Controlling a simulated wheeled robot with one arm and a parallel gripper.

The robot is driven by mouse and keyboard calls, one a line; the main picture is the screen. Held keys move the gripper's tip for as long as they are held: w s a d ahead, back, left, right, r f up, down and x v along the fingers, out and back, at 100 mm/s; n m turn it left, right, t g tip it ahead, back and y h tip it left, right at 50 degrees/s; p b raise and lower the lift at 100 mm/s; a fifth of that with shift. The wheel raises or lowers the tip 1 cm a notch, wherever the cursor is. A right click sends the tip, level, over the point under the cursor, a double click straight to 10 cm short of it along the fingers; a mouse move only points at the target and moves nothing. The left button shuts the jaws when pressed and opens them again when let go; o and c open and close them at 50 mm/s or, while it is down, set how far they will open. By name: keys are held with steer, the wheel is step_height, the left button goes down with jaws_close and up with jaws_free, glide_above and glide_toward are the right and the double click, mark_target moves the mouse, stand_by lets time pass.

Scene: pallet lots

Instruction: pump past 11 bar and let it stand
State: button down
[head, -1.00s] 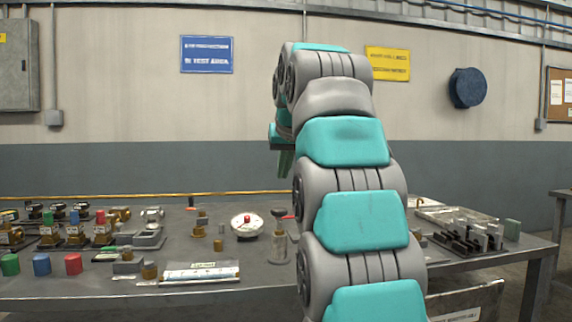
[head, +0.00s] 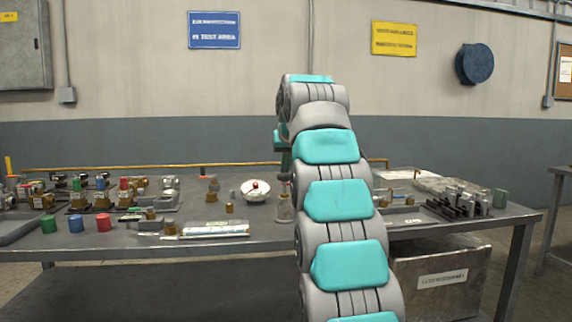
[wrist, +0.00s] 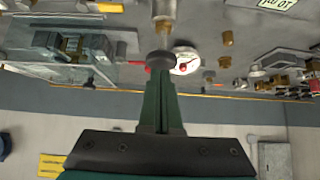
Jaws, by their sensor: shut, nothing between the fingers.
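My gripper (wrist: 158,82) is shut and empty, pointing down with its fingertips at the dark round knob (wrist: 160,60) of the pump. I cannot tell whether they touch the knob. The pump body (head: 284,208) stands upright on the bench, partly behind my arm in the head view; its metal column (wrist: 164,14) shows in the wrist view. The round white gauge (head: 255,191) with a red centre lies just left of the pump; it also shows in the wrist view (wrist: 187,61). Its reading is too small to tell.
The grey bench (head: 270,238) holds green, blue and red cylinders (head: 76,224) and several valves at left. A tray of dark blocks (head: 460,205) is at right. A brass pipe (head: 120,168) runs along the back.

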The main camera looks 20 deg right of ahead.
mark_target(286, 178)
step_height(286, 178, down, 4)
steer(key=b, duration=0.2)
steer(key=shift+b, duration=0.35)
steer(key=shift+r, duration=0.1)
steer(key=w+r+p+v, duration=0.1)
steer(key=v, duration=0.5)
steer(key=w+r+p+v, duration=0.1)
steer(key=v, duration=0.6)
steer(key=shift+d+p, duration=0.35)
steer(key=shift+r, duration=0.15)
steer(key=shift+s, duration=0.1)
